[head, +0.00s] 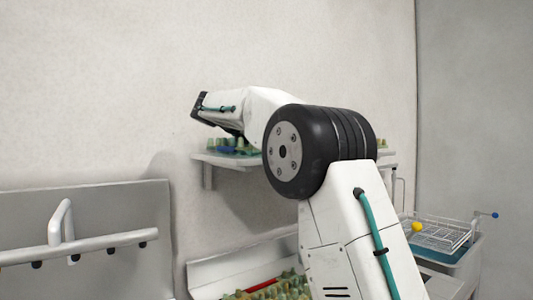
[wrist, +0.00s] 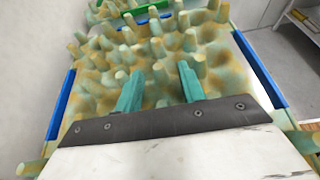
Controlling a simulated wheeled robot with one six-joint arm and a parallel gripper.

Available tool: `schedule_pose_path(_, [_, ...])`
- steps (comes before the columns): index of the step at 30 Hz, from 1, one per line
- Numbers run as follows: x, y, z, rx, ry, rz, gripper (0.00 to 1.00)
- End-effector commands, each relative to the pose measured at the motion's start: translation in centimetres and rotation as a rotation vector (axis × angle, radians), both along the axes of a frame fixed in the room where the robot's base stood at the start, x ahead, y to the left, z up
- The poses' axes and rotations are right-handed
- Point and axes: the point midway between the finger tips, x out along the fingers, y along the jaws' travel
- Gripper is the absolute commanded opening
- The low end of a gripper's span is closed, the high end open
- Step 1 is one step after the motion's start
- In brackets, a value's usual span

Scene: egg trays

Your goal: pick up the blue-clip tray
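The blue-clip tray (wrist: 215,62) is a mottled green-brown egg tray with many upright pegs, filling most of the wrist view. Blue clips run along its left edge (wrist: 62,103) and right edge (wrist: 261,70), and a blue strip shows at its far end. In the head view, part of this tray (head: 242,144) shows on the wall shelf under my wrist. My gripper (wrist: 160,84) is over the tray's near part, its two teal fingers apart among the pegs with nothing visible between them. Whether the fingertips touch the tray is unclear. My arm hides much of the shelf.
A green-clip tray (wrist: 147,8) lies just beyond the blue one. The wall shelf (head: 222,160) is narrow and set against the wall. Below, another tray has a red clip (head: 258,284). A wire basket (head: 440,236) with a yellow ball (head: 417,227) stands at right.

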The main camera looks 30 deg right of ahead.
Motion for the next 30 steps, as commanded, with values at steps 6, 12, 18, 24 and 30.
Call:
schedule_pose_path(6, [0.0, -0.1, -0.1, 0.000, 0.000, 0.002, 0.40])
schedule_pose_path(12, [0.1, 0.0, -0.1, 0.000, 0.000, 0.003, 0.00])
schedule_pose_path(18, [0.1, 0.0, -0.1, 0.000, -0.001, 0.003, 0.00])
schedule_pose_path(24, [0.1, 0.0, 0.3, -0.001, -0.002, 0.003, 0.00])
schedule_pose_path(30, [0.1, 0.0, 1.6, -0.001, -0.003, 0.003, 0.00])
